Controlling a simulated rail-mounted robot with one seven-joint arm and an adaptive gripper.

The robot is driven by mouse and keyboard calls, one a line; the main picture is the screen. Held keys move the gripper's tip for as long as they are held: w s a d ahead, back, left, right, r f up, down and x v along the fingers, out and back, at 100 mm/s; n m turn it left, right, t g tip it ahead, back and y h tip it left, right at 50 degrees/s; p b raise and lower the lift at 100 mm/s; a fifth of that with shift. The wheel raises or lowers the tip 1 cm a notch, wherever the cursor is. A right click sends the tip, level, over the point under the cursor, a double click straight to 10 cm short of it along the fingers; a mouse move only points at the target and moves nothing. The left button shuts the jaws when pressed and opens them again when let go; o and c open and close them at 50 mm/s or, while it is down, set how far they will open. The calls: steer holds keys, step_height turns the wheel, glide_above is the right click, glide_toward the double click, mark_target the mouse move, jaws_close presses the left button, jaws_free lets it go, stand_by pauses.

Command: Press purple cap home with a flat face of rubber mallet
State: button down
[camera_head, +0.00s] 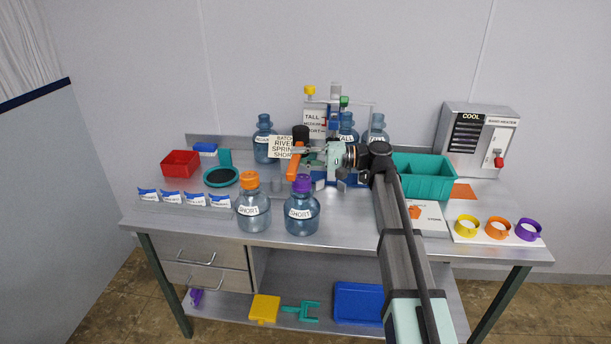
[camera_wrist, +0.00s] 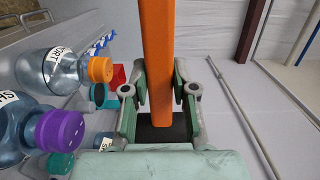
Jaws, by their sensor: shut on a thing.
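The purple cap (camera_head: 302,183) sits on the neck of a clear blue jug (camera_head: 302,214) labelled SHORT at the table's front. I cannot tell how far down it sits. In the wrist view, the purple cap (camera_wrist: 60,131) is at the lower left, apart from my gripper. My gripper (camera_head: 306,151) is shut on the rubber mallet's orange handle (camera_head: 292,167). The mallet is above and behind the two front jugs, its black head (camera_head: 300,132) uppermost. In the wrist view, the handle (camera_wrist: 158,60) runs upward between the fingers (camera_wrist: 159,95).
An orange-capped jug (camera_head: 252,212) stands close left of the purple-capped one. More jugs and a sign stand behind my gripper. A red bin (camera_head: 180,163) is at left, a teal bin (camera_head: 424,176) at right. Coloured rings (camera_head: 497,230) lie front right.

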steer(key=shift+w+r, duration=0.15)
steer(key=shift+r, duration=0.4)
steer(key=shift+f+b, duration=0.25)
steer(key=shift+b, duration=0.1)
step_height(320, 180, down, 7)
steer(key=b, duration=0.4)
steer(key=shift+r, duration=0.2)
stand_by(0.5)
step_height(320, 180, down, 3)
steer(key=shift+r+b, duration=0.1)
steer(key=shift+b, duration=0.75)
steer(key=shift+f+b, duration=0.6)
steer(key=shift+b, duration=0.5)
stand_by(2.3)
